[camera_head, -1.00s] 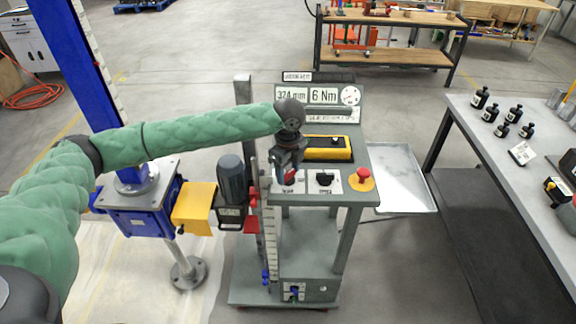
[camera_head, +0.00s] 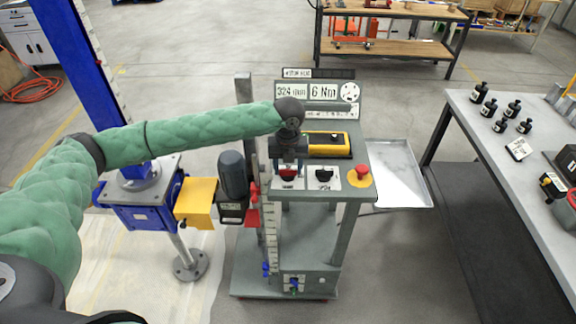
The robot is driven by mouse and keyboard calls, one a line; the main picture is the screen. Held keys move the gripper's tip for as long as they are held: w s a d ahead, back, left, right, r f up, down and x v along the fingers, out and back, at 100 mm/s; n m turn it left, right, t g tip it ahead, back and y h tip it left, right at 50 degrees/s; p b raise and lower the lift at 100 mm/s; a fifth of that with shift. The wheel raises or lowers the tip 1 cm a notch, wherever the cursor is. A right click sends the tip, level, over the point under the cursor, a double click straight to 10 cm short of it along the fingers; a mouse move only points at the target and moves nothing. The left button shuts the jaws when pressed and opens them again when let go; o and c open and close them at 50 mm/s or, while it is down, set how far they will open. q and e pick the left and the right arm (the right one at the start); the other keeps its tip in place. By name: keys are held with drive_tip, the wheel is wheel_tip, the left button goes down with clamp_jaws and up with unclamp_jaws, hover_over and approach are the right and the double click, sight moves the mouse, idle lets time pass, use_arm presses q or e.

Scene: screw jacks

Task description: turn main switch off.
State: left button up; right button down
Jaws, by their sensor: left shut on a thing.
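A grey control stand (camera_head: 345,192) carries a panel of switches on its top. My left gripper (camera_head: 288,170) points down over the left switch of the panel and is shut on its red knob, the main switch (camera_head: 288,173). The fingers hide part of the knob. A black rotary knob (camera_head: 323,175) on a white plate sits just right of it, and a red button on a yellow base (camera_head: 360,175) sits farther right. The display (camera_head: 318,92) behind reads 324 and 6 Nm. My right gripper is not in view.
A yellow and black device (camera_head: 328,145) lies behind the switches. A blue screw jack (camera_head: 140,210) with a motor (camera_head: 233,178) stands at left. A metal tray (camera_head: 400,172) is at the stand's right, near a grey table (camera_head: 510,165) with several black bottles.

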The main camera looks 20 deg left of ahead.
sight(288, 169)
use_arm(q)
drive_tip(key=shift+r+m, duration=0.1)
drive_tip(key=shift+m, duration=0.3)
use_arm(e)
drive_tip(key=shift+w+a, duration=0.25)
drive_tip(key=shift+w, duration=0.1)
use_arm(q)
drive_tip(key=o, duration=1)
drive_tip(key=shift+c, duration=0.2)
drive_tip(key=shift+r, duration=0.3)
wheel_tip(288, 169, up, 2)
drive_tip(key=shift+r+b, duration=0.1)
drive_tip(key=shift+b, duration=0.75)
wheel_tip(288, 169, up, 4)
drive_tip(key=shift+r+b, duration=0.15)
drive_tip(key=shift+b, duration=0.6)
drive_tip(key=shift+r, duration=0.35)
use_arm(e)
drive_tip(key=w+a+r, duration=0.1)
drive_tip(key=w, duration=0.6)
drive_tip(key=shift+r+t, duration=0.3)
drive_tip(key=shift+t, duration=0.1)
